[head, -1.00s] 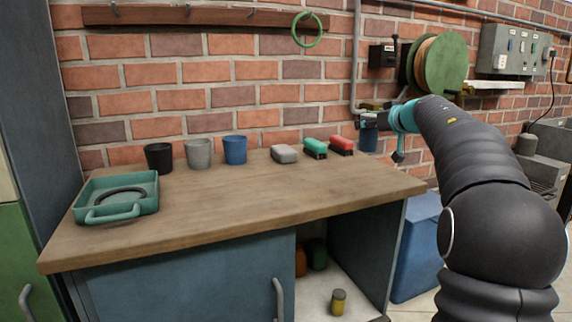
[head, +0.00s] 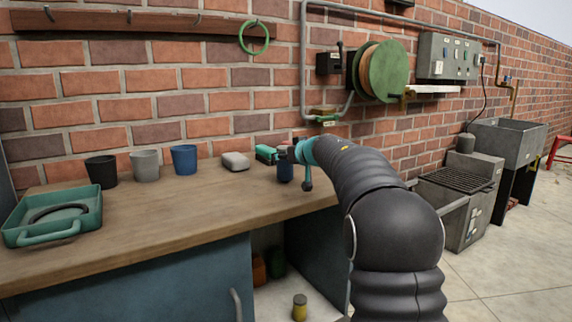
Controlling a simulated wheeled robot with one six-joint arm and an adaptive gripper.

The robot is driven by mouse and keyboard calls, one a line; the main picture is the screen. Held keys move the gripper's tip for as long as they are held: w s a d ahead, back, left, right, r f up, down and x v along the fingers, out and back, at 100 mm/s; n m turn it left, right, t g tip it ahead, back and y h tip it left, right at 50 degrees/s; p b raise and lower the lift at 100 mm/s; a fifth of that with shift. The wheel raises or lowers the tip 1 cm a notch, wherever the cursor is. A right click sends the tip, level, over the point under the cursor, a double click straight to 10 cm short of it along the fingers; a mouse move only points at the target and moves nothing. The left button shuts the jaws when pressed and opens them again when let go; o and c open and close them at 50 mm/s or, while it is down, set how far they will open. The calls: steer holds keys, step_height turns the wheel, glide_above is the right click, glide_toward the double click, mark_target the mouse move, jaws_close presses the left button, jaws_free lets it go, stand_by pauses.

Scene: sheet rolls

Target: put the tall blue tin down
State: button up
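The tall blue tin (head: 285,173) is dark blue and upright, seen small under my gripper. My gripper (head: 284,154) appears shut around its top; the fingers are small and partly hidden. In the head view they are above the back right part of the wooden workbench (head: 180,212). I cannot tell whether the tin's base touches the bench top.
A teal brush (head: 265,153) is just left of the tin, and a grey block (head: 236,161) further left. Blue (head: 184,159), grey (head: 145,165) and black (head: 101,171) cups line the back. A green tray (head: 88,222) is at left. The bench's front middle is clear.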

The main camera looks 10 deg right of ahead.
steer(key=shift+f, duration=0.45)
steer(key=shift+r, duration=0.1)
steer(key=o, duration=1.4)
steer(key=shift+f, duration=0.2)
steer(key=shift+o, duration=0.2)
steer(key=shift+s+r, duration=0.15)
steer(key=shift+r, duration=0.1)
steer(key=p+v, duration=0.1)
steer(key=v, duration=1)
steer(key=shift+s, duration=0.35)
steer(key=shift+d+r, duration=0.15)
steer(key=shift+r, duration=0.05)
